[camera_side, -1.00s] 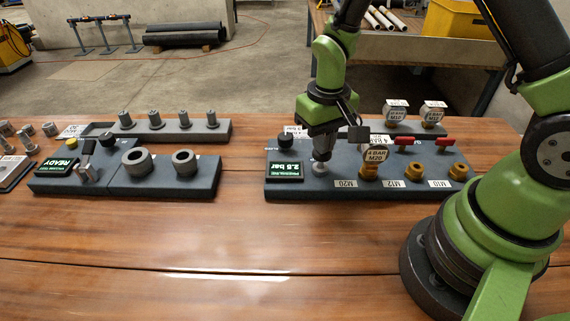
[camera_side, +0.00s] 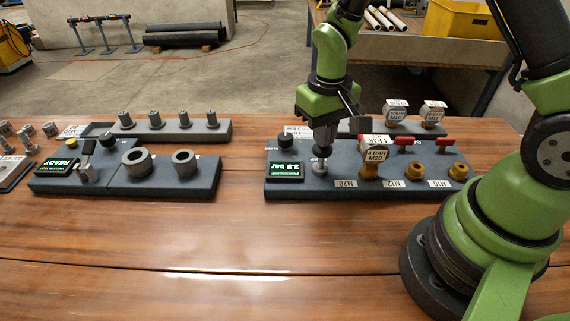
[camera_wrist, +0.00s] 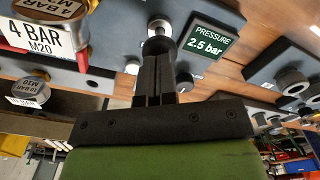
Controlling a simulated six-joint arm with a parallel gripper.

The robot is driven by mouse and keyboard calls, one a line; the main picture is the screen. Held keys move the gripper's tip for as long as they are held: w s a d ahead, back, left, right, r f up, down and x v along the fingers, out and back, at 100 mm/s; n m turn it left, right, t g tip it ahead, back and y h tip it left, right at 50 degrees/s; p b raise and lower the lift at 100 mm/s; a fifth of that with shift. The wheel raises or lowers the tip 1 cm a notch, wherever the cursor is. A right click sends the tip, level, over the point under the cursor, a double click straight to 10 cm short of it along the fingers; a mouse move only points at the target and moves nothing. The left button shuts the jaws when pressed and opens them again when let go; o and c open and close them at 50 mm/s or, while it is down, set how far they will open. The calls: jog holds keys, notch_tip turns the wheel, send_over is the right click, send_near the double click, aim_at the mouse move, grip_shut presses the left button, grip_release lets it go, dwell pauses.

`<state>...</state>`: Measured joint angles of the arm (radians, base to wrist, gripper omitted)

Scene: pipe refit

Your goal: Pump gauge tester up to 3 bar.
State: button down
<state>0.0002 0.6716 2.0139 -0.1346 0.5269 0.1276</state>
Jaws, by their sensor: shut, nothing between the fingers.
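The gauge tester (camera_side: 330,193) is a dark block with a pressure display (camera_side: 285,171). The display also shows in the wrist view (camera_wrist: 208,41) and reads 2.5 bar. My gripper (camera_side: 322,152) is shut and empty, pointing down right above the knob. Whether the fingertips touch it I cannot tell. A gauge (camera_side: 375,155) marked 4 BAR M20 sits on the brass port at the M20 label.
Two brass ports (camera_side: 415,171) with red valve handles (camera_side: 445,142) are to the right. Two tagged gauges (camera_side: 396,112) stand on a rack behind. A black knob (camera_side: 286,139) stands behind the display. A second block (camera_side: 130,185) with a READY display is at left. The front table is clear.

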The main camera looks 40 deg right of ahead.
jog(key=shift+f, duration=1.4)
jog(key=shift+r, duration=1.65)
jog(key=shift+r, duration=2.5)
